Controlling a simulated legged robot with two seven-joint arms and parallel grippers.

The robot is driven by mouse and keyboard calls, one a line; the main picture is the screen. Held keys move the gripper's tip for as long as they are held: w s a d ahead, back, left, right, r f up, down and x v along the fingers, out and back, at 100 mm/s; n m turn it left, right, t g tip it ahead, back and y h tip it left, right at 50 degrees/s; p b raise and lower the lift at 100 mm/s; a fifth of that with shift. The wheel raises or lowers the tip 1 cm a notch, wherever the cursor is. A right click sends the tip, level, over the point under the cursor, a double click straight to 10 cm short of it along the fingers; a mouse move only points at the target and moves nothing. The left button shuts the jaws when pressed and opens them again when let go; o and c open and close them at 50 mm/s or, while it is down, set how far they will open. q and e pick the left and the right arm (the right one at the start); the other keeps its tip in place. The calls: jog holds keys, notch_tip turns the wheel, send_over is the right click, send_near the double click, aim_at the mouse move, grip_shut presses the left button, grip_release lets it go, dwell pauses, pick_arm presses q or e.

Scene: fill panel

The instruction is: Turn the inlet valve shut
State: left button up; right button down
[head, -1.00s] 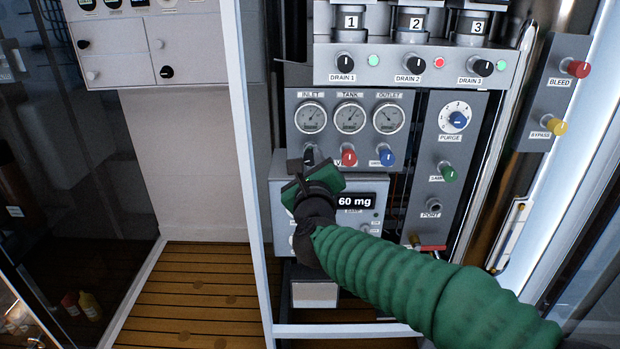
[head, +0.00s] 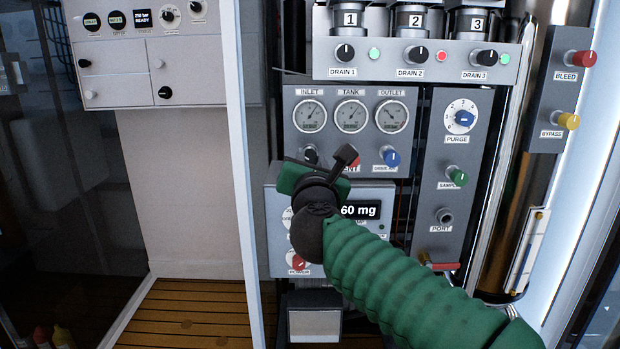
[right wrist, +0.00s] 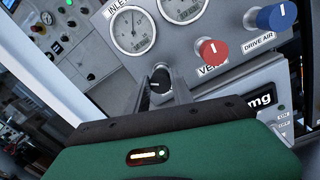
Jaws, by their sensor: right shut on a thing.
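The inlet valve is a small black knob (head: 310,153) under the INLET gauge (head: 310,116), on the grey panel in the head view. In the right wrist view the knob (right wrist: 160,80) has a white mark and sits between the fingertips. My right gripper (head: 325,164) reaches up to it, turned at an angle. It is shut on the knob, with a dark finger on each side in the right wrist view (right wrist: 162,86). The gripper's green body hides part of the panel below the knob. My left gripper is not in view.
The red VENT knob (right wrist: 213,52) is close right of the inlet knob, partly hidden in the head view. The blue DRIVE AIR knob (head: 390,158) is farther right. Below is a box with a 60 mg display (head: 362,211). A white post (head: 240,150) stands to the left.

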jog(key=shift+f+m+h+b, duration=0.1)
jog(key=shift+f+m+b, duration=0.05)
jog(key=shift+m+b, duration=1.55)
jog(key=shift+f+m+h+b, duration=0.15)
jog(key=shift+m+b, duration=1.2)
jog(key=shift+m, duration=0.75)
jog(key=shift+f+m+h+b, duration=0.1)
jog(key=shift+f+m+b, duration=0.05)
jog(key=shift+m+b, duration=1.55)
jog(key=shift+m, duration=0.4)
jog(key=c, duration=1.1)
grip_release()
jog(key=shift+w+d, duration=0.1)
jog(key=shift+w, duration=0.05)
jog(key=shift+r, duration=0.2)
